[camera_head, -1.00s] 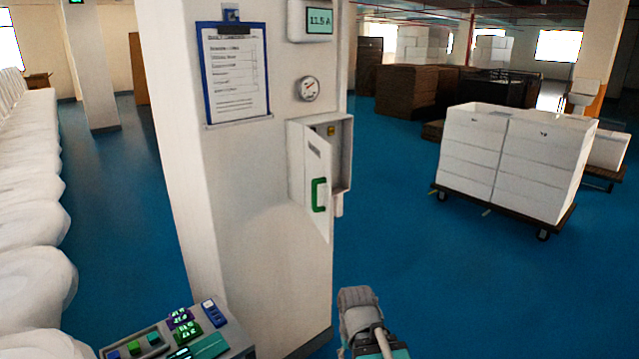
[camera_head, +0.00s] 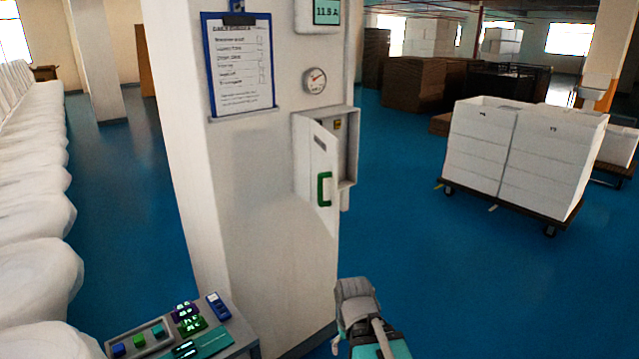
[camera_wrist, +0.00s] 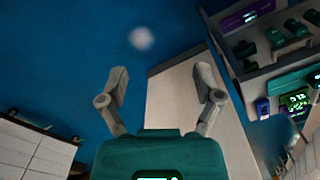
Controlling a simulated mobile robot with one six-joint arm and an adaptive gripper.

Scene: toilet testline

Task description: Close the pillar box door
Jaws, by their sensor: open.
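The pillar box (camera_head: 351,150) is a white box on the right part of the pillar's face. Its white door (camera_head: 323,150) stands ajar, swung out, with a green handle (camera_head: 324,189) on its front. Part of the box's inside shows to the right of the door. My gripper (camera_wrist: 168,82) is open and empty in the wrist view, its two fingers spread apart over the blue floor and the pillar. In the head view my arm shows at the bottom, below and to the right of the box, apart from the door. The door is not seen in the wrist view.
The white pillar (camera_head: 235,200) carries a clipboard (camera_head: 239,65) and a gauge (camera_head: 315,81). A control panel (camera_head: 180,335) stands at its foot on the left. White toilets line the left. A loaded cart (camera_head: 525,155) stands at right. Blue floor between pillar and cart is clear.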

